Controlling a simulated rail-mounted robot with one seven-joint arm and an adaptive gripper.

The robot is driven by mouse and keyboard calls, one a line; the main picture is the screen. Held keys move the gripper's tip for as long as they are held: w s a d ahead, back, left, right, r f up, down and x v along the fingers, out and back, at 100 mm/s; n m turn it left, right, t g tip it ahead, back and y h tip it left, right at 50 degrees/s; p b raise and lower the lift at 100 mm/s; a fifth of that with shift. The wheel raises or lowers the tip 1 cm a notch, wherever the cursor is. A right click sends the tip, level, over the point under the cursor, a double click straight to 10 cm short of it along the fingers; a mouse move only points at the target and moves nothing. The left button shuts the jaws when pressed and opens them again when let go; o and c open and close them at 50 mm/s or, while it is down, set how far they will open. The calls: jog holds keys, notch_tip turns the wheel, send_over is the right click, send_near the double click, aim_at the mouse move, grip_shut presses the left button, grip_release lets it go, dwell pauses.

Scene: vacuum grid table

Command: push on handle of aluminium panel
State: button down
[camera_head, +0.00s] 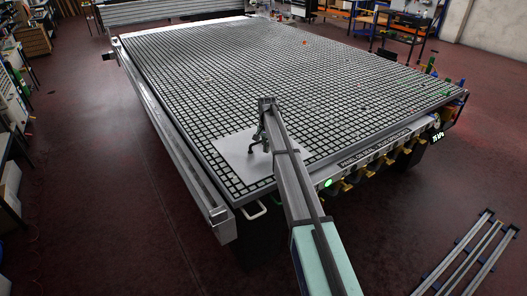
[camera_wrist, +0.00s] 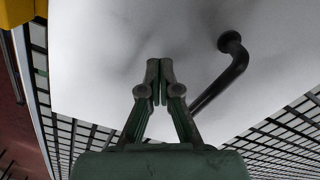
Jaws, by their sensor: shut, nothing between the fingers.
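The aluminium panel (camera_head: 230,152) is a flat light-grey sheet lying on the near left corner of the grid table. In the wrist view the panel (camera_wrist: 110,50) fills much of the picture. Its dark curved handle (camera_wrist: 235,70) rises from the panel, to the right of my fingers. My gripper (camera_wrist: 160,65) is shut and empty, with its fingertips over the panel and beside the handle. A gap shows between fingertips and handle in the picture; contact with the panel cannot be told. In the head view my gripper (camera_head: 257,142) is small and dark over the panel, and the handle is hard to separate from it.
The black-and-white grid table (camera_head: 290,70) extends far back and is mostly clear. A metal rail (camera_head: 165,125) runs along its left edge. A white loop handle (camera_head: 255,211) sticks out at the front corner. Metal profiles (camera_head: 470,255) lie on the floor at right.

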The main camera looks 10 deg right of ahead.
notch_tip(320, 180, up, 8)
jog(key=p, duration=0.3)
dwell(0.4)
jog(key=shift+d+f, duration=0.1)
